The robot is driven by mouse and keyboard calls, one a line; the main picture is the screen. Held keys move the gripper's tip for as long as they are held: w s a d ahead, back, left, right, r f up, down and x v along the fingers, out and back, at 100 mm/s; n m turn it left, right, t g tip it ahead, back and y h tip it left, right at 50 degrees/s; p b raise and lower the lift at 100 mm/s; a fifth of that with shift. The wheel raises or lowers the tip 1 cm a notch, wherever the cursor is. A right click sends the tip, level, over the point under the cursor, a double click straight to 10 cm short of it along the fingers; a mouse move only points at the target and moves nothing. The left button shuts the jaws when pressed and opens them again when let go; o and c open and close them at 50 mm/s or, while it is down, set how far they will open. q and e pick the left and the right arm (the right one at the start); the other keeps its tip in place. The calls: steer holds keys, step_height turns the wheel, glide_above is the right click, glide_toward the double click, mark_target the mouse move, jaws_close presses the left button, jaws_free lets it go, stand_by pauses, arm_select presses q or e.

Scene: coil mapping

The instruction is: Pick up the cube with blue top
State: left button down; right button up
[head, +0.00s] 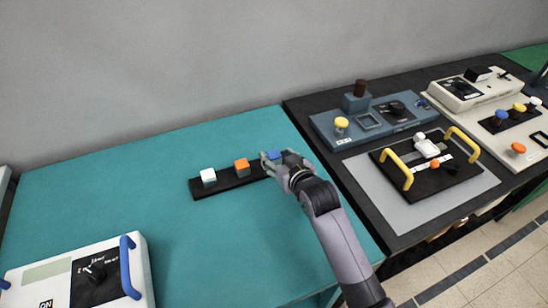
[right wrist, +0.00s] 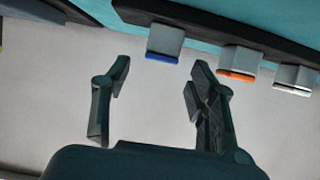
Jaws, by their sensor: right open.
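The cube with the blue top (head: 273,154) is at the right end of a black strip (head: 235,182) on the teal table, partly hidden by my right gripper (head: 272,164). In the right wrist view, which looks upside down, the grey-sided cube with its blue face (right wrist: 163,44) lies ahead of the gap between the fingers of my right gripper (right wrist: 160,78). Those fingers are apart and nothing is between them. Contact with the cube does not show. My left gripper is not in view.
On the same strip stand an orange-topped cube (head: 241,167) and a white-topped cube (head: 208,177). A white device with blue handles (head: 85,272) sits at the table's front left. A dark table (head: 300,112) with devices and knobs stands at right. The teal table's left middle is clear.

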mark_target(272, 151)
steer(key=shift+x, duration=2.65)
steer(key=shift+c, duration=0.5)
jaws_close()
